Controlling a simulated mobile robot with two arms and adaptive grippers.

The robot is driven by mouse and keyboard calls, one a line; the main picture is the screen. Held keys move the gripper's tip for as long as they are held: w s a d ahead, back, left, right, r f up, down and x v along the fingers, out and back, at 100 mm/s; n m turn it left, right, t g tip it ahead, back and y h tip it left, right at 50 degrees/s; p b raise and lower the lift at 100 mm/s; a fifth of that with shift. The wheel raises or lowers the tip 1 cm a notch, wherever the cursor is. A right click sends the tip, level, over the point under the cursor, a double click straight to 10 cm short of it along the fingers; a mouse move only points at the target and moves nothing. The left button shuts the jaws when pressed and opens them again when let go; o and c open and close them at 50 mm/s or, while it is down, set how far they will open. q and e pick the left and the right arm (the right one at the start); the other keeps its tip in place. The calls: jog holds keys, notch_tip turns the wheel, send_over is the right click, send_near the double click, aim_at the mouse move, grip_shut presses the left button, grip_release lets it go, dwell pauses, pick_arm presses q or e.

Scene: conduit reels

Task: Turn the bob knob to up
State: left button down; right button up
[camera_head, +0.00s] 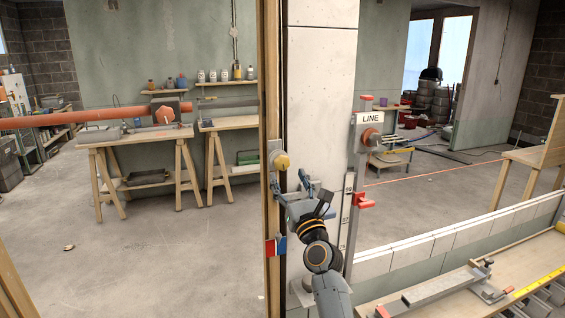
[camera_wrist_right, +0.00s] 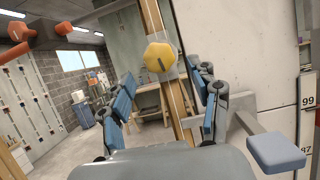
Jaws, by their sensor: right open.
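A yellow knob (camera_head: 282,161), likely the bob knob, sits on the upright wooden post (camera_head: 271,90) left of the white block pillar. In the right wrist view the yellow knob (camera_wrist_right: 161,55) is faceted, with a short dark mark on its face; no label for its positions can be read. My right gripper (camera_head: 294,188) is just below and beside the knob in the head view. In the wrist view its blue-padded fingers (camera_wrist_right: 165,95) are spread wide, with the knob beyond and between them, apart from both. The gripper is empty. My left gripper is not in view.
The white pillar (camera_head: 321,90) stands close to the right of the post. A red-and-blue block (camera_head: 276,246) is low on the post. A low wall (camera_head: 440,240) runs right.

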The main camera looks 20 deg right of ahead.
aim_at(283, 166)
jog(key=x, duration=0.6)
jog(key=c, duration=1.2)
